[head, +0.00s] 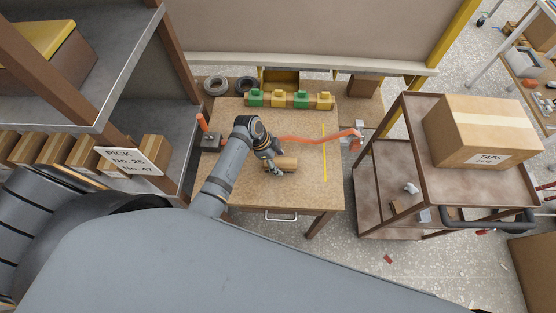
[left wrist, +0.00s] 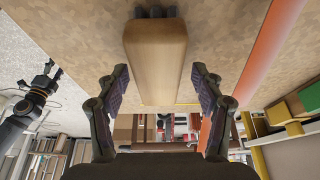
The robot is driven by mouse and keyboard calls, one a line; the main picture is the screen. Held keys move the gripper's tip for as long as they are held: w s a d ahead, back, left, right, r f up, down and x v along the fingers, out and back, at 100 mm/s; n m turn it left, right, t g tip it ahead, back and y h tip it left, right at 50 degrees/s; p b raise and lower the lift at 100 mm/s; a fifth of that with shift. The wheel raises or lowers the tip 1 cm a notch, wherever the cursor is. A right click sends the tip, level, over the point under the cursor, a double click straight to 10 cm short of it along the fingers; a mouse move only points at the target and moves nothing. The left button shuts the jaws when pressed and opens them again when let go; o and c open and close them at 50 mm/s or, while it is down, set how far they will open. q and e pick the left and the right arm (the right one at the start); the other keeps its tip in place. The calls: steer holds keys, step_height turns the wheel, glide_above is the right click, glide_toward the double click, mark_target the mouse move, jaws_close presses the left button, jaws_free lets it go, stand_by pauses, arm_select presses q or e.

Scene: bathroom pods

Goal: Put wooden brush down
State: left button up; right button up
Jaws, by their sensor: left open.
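The wooden brush (head: 288,163) lies on the brown workbench (head: 309,187), a pale wooden block with its bristle side hard to see. In the left wrist view the brush (left wrist: 155,55) lies lengthwise between the two fingers of my left gripper (left wrist: 157,78). The fingers are spread, one on each side, with gaps to the wood. In the head view my left gripper (head: 274,165) is low over the bench, at the brush's left end. A dark arm with a claw-like end (left wrist: 48,75) shows at the left of the left wrist view, apparently my right one; its opening is unclear.
An orange hose-like bar (head: 310,139) crosses the bench behind the brush. Green and yellow blocks (head: 279,99) stand at the back edge. A yellow line (head: 324,155) marks the right side, where the bench is clear. A cart with a cardboard box (head: 480,125) stands right.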

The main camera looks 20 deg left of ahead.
arm_select(q)
steer(key=shift+r, duration=0.35)
steer(key=b+v, duration=0.1)
steer(key=v, duration=1.1)
arm_select(e)
steer(key=shift+w+a+f, duration=0.25)
steer(key=shift+w+f, duration=0.05)
steer(key=shift+f, duration=0.25)
arm_select(q)
steer(key=shift+a+f, duration=0.1)
steer(key=shift+f, duration=0.05)
arm_select(e)
steer(key=shift+d, duration=0.1)
